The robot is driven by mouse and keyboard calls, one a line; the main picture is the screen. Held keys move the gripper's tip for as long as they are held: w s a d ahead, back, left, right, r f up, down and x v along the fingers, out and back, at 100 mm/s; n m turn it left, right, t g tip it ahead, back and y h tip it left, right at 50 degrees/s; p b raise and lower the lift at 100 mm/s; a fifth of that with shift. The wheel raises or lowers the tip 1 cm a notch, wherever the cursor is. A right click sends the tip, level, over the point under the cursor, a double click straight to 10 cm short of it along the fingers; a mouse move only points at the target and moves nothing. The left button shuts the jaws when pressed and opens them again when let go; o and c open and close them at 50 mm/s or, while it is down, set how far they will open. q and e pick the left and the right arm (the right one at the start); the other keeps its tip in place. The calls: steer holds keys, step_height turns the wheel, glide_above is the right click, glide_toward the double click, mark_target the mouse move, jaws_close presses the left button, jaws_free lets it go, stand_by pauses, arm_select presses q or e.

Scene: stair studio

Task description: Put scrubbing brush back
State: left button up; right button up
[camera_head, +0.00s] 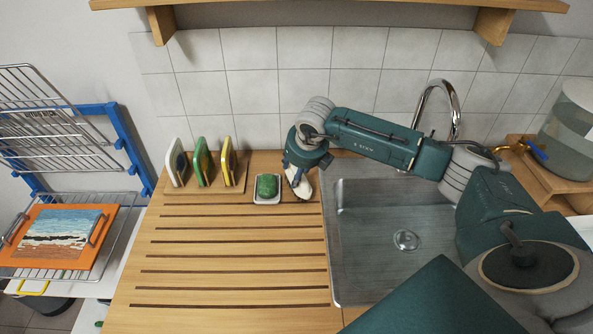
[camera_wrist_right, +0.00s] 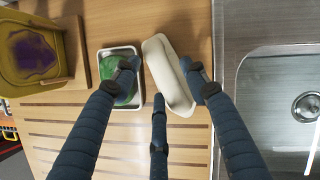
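The scrubbing brush, cream-white with a loop-like handle, lies on the wooden drainboard beside the sink, right of the soap dish; it shows in the head view (camera_head: 303,189) and the right wrist view (camera_wrist_right: 165,66). My right gripper (camera_head: 298,172) is directly over the brush, pointing down. In the right wrist view its dark fingers (camera_wrist_right: 162,72) are spread, one tip over the soap dish and one at the brush's right side. Whether any finger touches the brush I cannot tell. My left gripper is not in view.
A wooden rack (camera_head: 205,191) with several upright coloured boards stands further left. The metal sink (camera_head: 345,285) and tap (camera_head: 455,105) are to the right. The front drainboard (camera_head: 235,262) is clear.

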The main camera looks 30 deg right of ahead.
steer(key=shift+r, duration=0.25)
steer(key=shift+s+r, duration=0.1)
steer(key=shift+r, duration=0.1)
steer(key=b+v, duration=0.3)
steer(key=v, duration=0.8)
steer(key=shift+r, duration=0.15)
